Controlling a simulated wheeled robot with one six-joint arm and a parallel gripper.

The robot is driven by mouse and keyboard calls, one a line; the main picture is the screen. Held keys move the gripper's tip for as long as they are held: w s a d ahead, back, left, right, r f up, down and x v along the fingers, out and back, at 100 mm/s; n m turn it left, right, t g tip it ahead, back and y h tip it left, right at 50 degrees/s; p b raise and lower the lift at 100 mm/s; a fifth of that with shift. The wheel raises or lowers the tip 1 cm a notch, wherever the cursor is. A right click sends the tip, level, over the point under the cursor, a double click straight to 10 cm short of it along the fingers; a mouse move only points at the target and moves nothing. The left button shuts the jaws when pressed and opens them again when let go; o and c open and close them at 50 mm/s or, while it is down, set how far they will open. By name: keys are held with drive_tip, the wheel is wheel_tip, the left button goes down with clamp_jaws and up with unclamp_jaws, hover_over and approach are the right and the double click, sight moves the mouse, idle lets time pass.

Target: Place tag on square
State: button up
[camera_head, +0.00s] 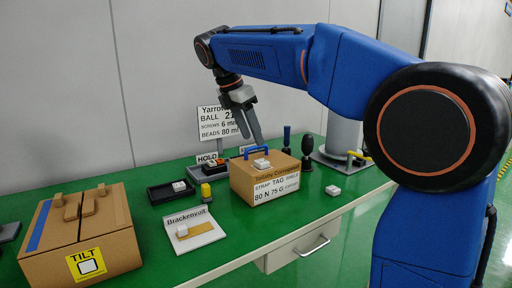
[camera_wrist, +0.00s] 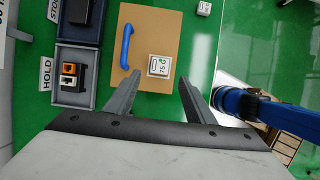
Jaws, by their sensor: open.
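A small white square piece (camera_head: 262,163) lies on top of a brown cardboard box (camera_head: 242,188). In the wrist view it shows dark print and a green mark (camera_wrist: 159,66), just beyond and between my fingertips. My gripper (camera_head: 256,138) points down above the box, open and empty; its two fingers also show in the wrist view (camera_wrist: 160,78). I cannot tell whether the fingertips reach down to the piece's height. A yellow TILT label (camera_head: 86,263) with a white square outlined in black (camera_head: 92,267) is on the front of a larger box at left.
A blue handle (camera_head: 257,150) stands on the brown box beside the piece. Other white blocks lie in a black tray (camera_head: 157,194), on the Brackenvolt card (camera_head: 204,241) and on the green table (camera_head: 332,197). The larger box (camera_head: 118,228) has brown pieces on top.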

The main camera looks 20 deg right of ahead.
drive_tip(key=s+d+f+m+y, duration=0.1)
drive_tip(key=s+d+f+m, duration=0.2)
drive_tip(key=s, duration=0.3)
drive_tip(key=s+d+f+m+t+y, duration=0.1)
drive_tip(key=s+d+f+m, duration=0.2)
drive_tip(key=s+m, duration=0.15)
drive_tip(key=s+d+f+m, duration=0.3)
drive_tip(key=s, duration=0.3)
drive_tip(key=s+d+f+m+t+y, duration=0.2)
drive_tip(key=s+f+m, duration=0.9)
drive_tip(key=s+f, duration=0.4)
wheel_tip(320, 180, down, 3)
drive_tip(key=shift+s, duration=0.35)
